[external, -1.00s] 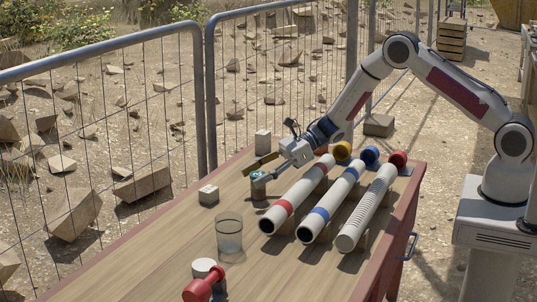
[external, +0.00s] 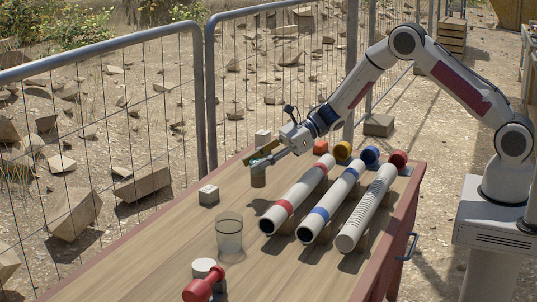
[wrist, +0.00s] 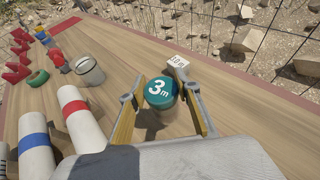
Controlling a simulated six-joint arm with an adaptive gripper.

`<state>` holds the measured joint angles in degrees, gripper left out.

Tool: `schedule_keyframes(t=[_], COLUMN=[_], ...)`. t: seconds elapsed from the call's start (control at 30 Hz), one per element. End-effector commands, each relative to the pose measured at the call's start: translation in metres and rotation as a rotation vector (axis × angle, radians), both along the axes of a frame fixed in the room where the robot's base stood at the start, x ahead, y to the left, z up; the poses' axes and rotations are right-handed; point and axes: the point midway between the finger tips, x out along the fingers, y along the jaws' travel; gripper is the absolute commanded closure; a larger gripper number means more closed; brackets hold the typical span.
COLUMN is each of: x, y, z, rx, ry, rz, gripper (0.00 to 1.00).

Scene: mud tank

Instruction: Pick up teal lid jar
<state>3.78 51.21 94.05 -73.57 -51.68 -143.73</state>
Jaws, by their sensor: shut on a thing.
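The jar with the teal lid (external: 258,178) is a small greyish-brown jar, upright and held above the wooden table. In the wrist view its teal lid (wrist: 160,92) faces the camera and reads "3 m". My gripper (external: 264,160) is shut on the jar, with one finger on each side near the lid. The fingers hide part of the lid in the external view. The jar's shadow falls on the table below it.
White-banded tubes, one red-ringed (external: 297,194), one blue-ringed (external: 329,204) and one ribbed (external: 366,208), lie to the right. A wire fence (external: 130,120) runs behind the table (external: 130,262).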

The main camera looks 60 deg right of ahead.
Motion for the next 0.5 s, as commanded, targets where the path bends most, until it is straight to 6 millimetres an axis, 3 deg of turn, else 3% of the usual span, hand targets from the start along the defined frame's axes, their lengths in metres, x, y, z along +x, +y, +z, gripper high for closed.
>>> schedule_keyframes(t=[0.23,0.5], x=[0.000,0.000], y=[0.000,0.000], z=[0.036,0.058], rx=[0.001,0.002], ry=[-0.003,-0.001], rz=[0.001,0.000], gripper=[0.93,0.93])
